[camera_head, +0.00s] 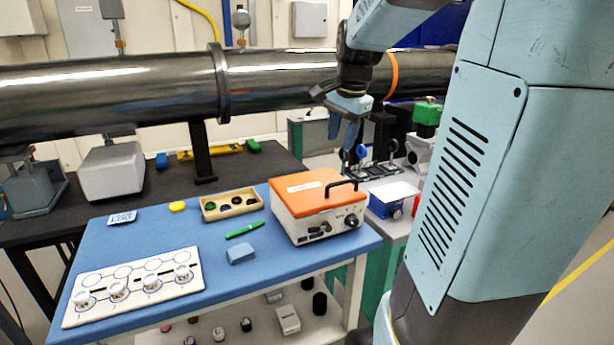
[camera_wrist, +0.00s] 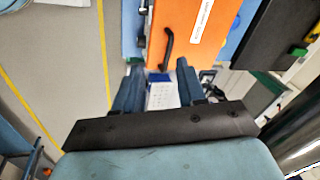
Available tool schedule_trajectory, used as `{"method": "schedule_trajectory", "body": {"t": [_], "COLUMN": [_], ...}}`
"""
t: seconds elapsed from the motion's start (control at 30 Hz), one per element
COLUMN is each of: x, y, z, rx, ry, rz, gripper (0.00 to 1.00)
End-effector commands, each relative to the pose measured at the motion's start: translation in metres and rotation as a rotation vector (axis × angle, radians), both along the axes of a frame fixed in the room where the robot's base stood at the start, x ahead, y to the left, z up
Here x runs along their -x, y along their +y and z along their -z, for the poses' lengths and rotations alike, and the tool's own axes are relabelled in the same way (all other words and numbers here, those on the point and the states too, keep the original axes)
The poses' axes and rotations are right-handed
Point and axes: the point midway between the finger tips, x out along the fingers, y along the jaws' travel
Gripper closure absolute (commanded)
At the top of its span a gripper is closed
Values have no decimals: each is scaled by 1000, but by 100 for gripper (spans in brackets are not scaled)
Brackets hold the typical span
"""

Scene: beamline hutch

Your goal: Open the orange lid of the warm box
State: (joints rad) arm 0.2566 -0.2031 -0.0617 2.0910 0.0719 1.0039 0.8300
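The warm box (camera_head: 300,227) is a white case with knobs on its front, at the right end of the blue mat. Its orange lid (camera_head: 305,191) is shut flat on top, with a white label and a black bar handle (camera_head: 341,184) near the right edge. In the wrist view, the orange lid (camera_wrist: 190,20) and its black handle (camera_wrist: 168,48) show ahead of the fingertips. My gripper (camera_head: 345,130) hangs fingers down, above and beyond the box's right side, apart from the handle. In the wrist view, my gripper (camera_wrist: 157,78) has its fingers spread with nothing held between them.
A wooden tray (camera_head: 232,214), a green pen (camera_head: 245,231), a blue block (camera_head: 240,254) and a white holder plate with cups (camera_head: 133,304) lie left of the box. A large metal pipe (camera_head: 110,95) runs behind. A blue box with a white top (camera_head: 390,207) stands right.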

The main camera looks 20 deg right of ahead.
Motion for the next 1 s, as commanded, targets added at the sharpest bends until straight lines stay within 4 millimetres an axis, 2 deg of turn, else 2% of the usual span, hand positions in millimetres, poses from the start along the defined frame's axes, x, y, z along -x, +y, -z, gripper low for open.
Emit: {"method": "schedule_trajectory", "body": {"t": [0.1, 0.3, 0.57, 1.0], "x": [-24, -44, -50, -64], "y": [-28, -54, -59, -59], "z": [8, 16, 32, 106], "rx": [-46, -87, -97, -97], "ry": [32, 58, 66, 66], "rz": [160, 319, 354, 353], "gripper": [60, 60, 60, 60]}}
